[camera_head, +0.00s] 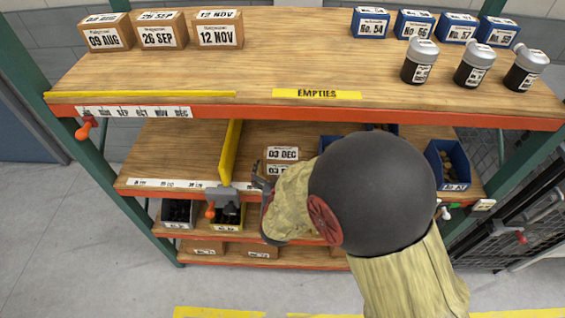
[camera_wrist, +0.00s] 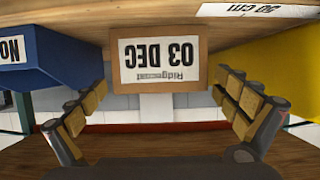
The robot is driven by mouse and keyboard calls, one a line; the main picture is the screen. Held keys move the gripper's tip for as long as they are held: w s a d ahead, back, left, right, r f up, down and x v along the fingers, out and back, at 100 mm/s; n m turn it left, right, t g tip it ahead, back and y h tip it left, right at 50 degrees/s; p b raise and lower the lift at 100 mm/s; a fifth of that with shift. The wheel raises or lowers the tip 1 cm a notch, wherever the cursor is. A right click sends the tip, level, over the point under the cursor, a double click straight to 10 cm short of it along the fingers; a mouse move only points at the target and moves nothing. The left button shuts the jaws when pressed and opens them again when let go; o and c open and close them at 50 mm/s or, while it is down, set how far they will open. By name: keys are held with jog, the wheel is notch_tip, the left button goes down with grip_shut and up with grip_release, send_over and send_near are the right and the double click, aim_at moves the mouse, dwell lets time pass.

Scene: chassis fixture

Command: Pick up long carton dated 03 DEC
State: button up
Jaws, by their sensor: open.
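The brown carton labelled 03 DEC (camera_head: 267,154) stands on the middle shelf, right of the yellow divider. Its lower front is partly hidden by my arm in the head view. In the wrist view the picture is turned over, and the carton's labelled end (camera_wrist: 160,57) faces me at top centre. My gripper (camera_wrist: 163,104) is open and empty, its padded fingers spread to left and right of the carton end, with the carton between and beyond them. It shows no contact. In the head view my gripper (camera_head: 262,184) is mostly hidden behind my arm.
The yellow divider (camera_head: 231,150) stands left of the carton, also at right in the wrist view (camera_wrist: 275,65). A blue bin (camera_wrist: 45,60) is close on the other side. The upper shelf (camera_head: 250,75), holding cartons, small blue boxes and dark jars, overhangs the middle shelf.

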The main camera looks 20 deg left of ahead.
aim_at(282, 157)
jog(key=x, duration=0.1)
jog(key=b+x, duration=0.1)
jog(key=x, duration=0.3)
jog(key=shift+w+r, duration=0.2)
jog(key=shift+r, duration=0.2)
jog(key=c, duration=1.3)
